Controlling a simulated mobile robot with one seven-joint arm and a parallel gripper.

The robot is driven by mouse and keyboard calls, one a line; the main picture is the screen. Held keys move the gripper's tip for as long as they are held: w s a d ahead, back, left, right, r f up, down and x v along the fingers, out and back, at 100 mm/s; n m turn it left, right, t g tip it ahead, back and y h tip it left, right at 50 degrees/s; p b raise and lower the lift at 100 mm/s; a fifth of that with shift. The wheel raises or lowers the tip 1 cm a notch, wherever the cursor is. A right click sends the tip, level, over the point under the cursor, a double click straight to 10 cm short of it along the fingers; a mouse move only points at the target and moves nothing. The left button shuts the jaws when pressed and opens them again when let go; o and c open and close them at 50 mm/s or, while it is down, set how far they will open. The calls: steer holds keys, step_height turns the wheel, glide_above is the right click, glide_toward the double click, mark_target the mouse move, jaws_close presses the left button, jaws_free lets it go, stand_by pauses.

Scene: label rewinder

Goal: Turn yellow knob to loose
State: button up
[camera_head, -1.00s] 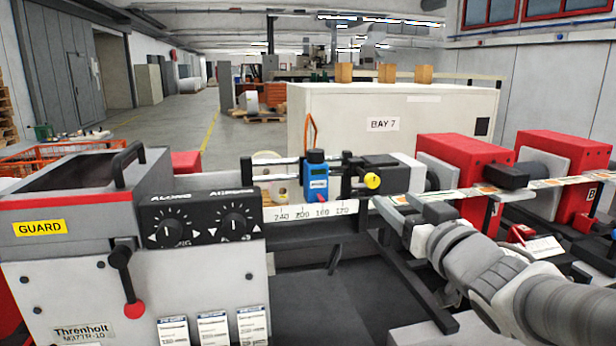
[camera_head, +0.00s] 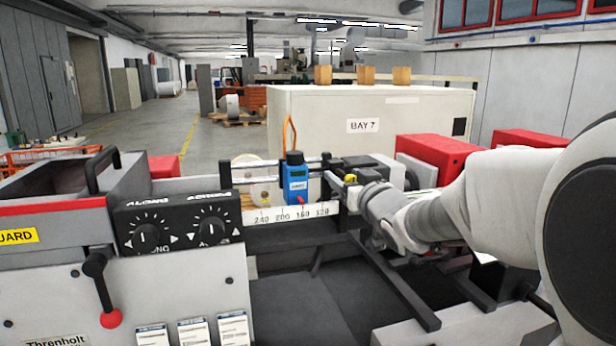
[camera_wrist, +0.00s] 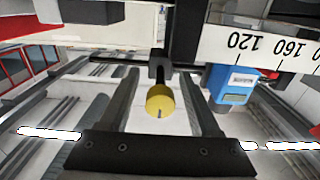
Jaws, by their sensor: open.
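The yellow knob (camera_wrist: 160,101) sits on a dark stem in the wrist view, between the two fingers of my gripper (camera_wrist: 160,100). A gap shows on both sides of it, so the fingers look apart from it. In the head view the yellow knob (camera_head: 350,179) is small and partly hidden by my gripper (camera_head: 345,186), which is at it from the right. My gripper is open. The knob's pointer or marks are too small to read.
A blue sensor block (camera_head: 294,178) stands just left of the knob, on rails above a white number scale (camera_head: 290,214); it also shows in the wrist view (camera_wrist: 232,82). A black dial panel (camera_head: 178,222) and a red-ended lever (camera_head: 110,318) are at the left. Dark rails (camera_head: 395,280) run below my arm.

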jaws_close()
stand_by(0.3)
steer(key=shift+f+n+b, duration=0.15)
steer(key=shift+n+b, duration=0.25)
steer(key=shift+b, duration=0.1)
steer(key=shift+f+n+b, duration=0.1)
steer(key=shift+n+b, duration=0.9)
steer(key=shift+b, duration=0.1)
steer(key=n+b, duration=0.4)
steer(key=n, duration=0.1)
steer(key=n+b, duration=0.3)
steer(key=n, duration=0.2)
steer(key=n+b, duration=0.2)
steer(key=n, duration=0.3)
steer(key=shift+r, duration=0.2)
steer(key=shift+b, duration=0.3)
